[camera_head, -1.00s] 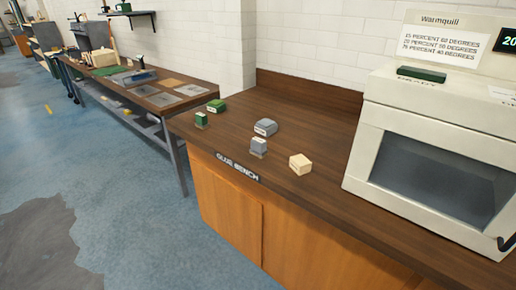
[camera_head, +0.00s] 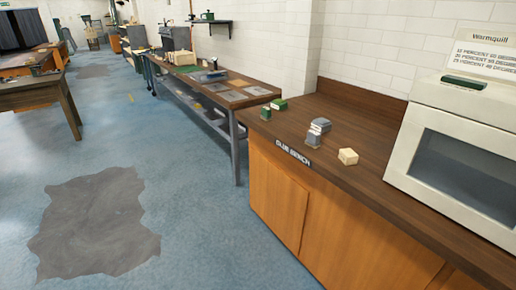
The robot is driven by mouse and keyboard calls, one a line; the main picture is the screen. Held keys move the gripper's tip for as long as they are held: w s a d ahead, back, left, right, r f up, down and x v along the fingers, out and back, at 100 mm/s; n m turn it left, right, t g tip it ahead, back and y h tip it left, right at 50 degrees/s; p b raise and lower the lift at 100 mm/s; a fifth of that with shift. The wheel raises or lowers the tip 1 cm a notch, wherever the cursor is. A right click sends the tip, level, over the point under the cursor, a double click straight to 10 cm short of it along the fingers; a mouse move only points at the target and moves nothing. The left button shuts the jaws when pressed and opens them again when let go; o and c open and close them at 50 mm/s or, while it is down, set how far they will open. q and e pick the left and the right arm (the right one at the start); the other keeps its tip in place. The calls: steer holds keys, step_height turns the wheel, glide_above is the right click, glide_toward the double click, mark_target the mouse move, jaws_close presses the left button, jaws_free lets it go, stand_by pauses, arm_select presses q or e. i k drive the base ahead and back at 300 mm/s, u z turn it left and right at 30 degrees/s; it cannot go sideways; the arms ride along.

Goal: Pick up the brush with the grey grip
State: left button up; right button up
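Two small grey items stand close together on the brown top of the glue bench (camera_head: 376,150). The nearer one (camera_head: 313,139) is upright and blocky, with a paler bottom edge. The farther one (camera_head: 321,125) is lower and rounded, and partly overlapped by the nearer one. I cannot tell for sure which of them is the brush with the grey grip; bristles are too small to make out. Neither of my grippers is in view.
Two green items (camera_head: 280,104) (camera_head: 266,114) and a cream block (camera_head: 348,157) share the bench. A white Warmquill cabinet (camera_head: 400,150) stands on its right. A long table (camera_head: 238,98) continues behind. The blue floor at left has a grey patch (camera_head: 95,225) and is clear.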

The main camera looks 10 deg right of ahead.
mark_target(314, 138)
steer(key=u, duration=0.55)
steer(key=k, duration=0.75)
steer(key=u, duration=0.9)
steer(key=i, duration=1.4)
steer(key=z, duration=0.35)
steer(key=i, duration=0.95)
steer(key=z, duration=1.5)
steer(key=i, duration=0.65)
steer(key=z, duration=0.6)
